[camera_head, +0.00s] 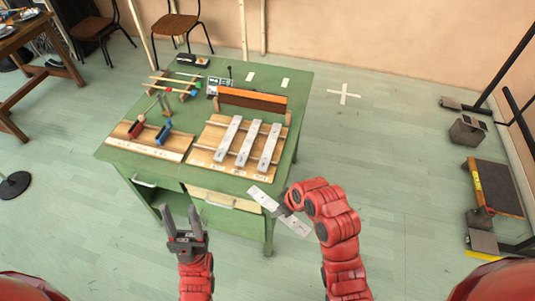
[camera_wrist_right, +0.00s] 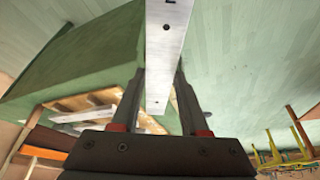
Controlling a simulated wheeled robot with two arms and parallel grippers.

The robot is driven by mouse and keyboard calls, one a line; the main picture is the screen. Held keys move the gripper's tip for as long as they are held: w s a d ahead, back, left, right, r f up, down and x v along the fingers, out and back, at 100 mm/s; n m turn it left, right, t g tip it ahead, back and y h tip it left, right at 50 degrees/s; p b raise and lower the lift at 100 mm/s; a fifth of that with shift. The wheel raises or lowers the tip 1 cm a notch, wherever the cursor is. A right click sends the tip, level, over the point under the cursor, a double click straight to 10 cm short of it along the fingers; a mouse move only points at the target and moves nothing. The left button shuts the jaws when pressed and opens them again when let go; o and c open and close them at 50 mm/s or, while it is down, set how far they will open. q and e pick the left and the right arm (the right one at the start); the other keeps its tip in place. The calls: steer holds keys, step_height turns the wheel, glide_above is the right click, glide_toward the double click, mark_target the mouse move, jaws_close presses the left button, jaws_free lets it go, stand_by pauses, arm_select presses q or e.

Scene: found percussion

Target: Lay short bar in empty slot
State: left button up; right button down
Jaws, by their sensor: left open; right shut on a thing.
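The short bar (camera_head: 279,211) is a pale metal strip with dark holes. My right gripper (camera_head: 287,205) is shut on it and holds it in front of the green table's near right edge. In the right wrist view, the bar (camera_wrist_right: 167,45) passes between the fingers of my right gripper (camera_wrist_right: 159,88). The wooden rack (camera_head: 211,144) on the table carries three metal bars (camera_head: 248,141) side by side on rails. My left gripper (camera_head: 184,222) is open and empty, in front of the table's drawers.
Open floor lies right of the table. Weights and a stand (camera_head: 468,129) are at far right.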

steer(key=s+d+f+m+t+h, duration=0.1)
steer(key=d+f+m+h, duration=0.2)
steer(key=d+m, duration=0.6)
steer(key=d+f, duration=0.1)
steer(key=d, duration=0.1)
steer(key=shift+s+d+t, duration=0.3)
steer(key=shift+s+t, duration=0.05)
steer(key=shift+t, duration=0.05)
steer(key=shift+a, duration=0.1)
